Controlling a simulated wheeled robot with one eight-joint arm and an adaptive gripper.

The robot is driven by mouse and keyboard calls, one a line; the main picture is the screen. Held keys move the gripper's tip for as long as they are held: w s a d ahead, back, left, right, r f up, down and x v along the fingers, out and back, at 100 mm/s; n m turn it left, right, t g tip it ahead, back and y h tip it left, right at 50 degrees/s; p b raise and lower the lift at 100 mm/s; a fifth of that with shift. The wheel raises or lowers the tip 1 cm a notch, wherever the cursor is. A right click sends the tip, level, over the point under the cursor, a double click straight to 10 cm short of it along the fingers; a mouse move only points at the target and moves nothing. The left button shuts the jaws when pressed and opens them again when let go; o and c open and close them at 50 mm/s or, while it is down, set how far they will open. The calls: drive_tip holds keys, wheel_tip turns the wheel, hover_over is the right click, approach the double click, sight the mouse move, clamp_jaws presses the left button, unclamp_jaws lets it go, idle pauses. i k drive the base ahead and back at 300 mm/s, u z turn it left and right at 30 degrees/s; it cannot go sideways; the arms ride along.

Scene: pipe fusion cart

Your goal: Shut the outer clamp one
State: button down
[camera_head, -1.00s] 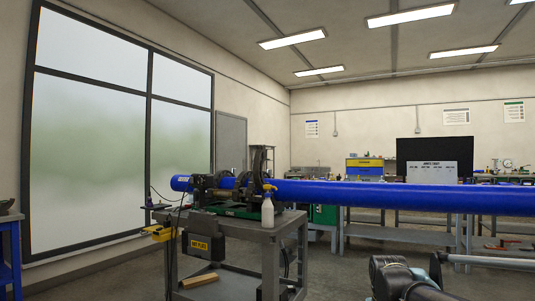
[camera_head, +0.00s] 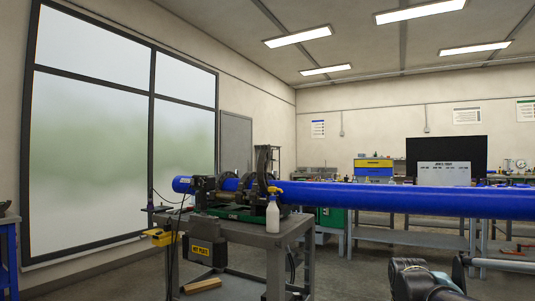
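The pipe fusion machine (camera_head: 235,213) stands on top of the grey cart, with dark clamp rings around the blue pipe. One dark clamp part (camera_head: 263,160) rises upright above the pipe at the machine's right end and looks swung open. Another dark clamp (camera_head: 200,188) sits around the pipe at the left end, lower and apparently closed. I cannot tell from here which is outer clamp one. Part of my arm shows at the bottom right, far from the clamps. My gripper's fingers are not visible.
A long blue pipe (camera_head: 400,199) runs right across the room at clamp height. A white spray bottle (camera_head: 272,216) stands at the cart's front corner. A yellow-and-black hot plate unit (camera_head: 205,250) hangs on the cart (camera_head: 262,240). Workbenches line the back wall.

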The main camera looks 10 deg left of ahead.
sight(265, 157)
drive_tip(key=u, duration=0.05)
drive_tip(key=i, duration=1.7)
drive_tip(key=u, duration=2.25)
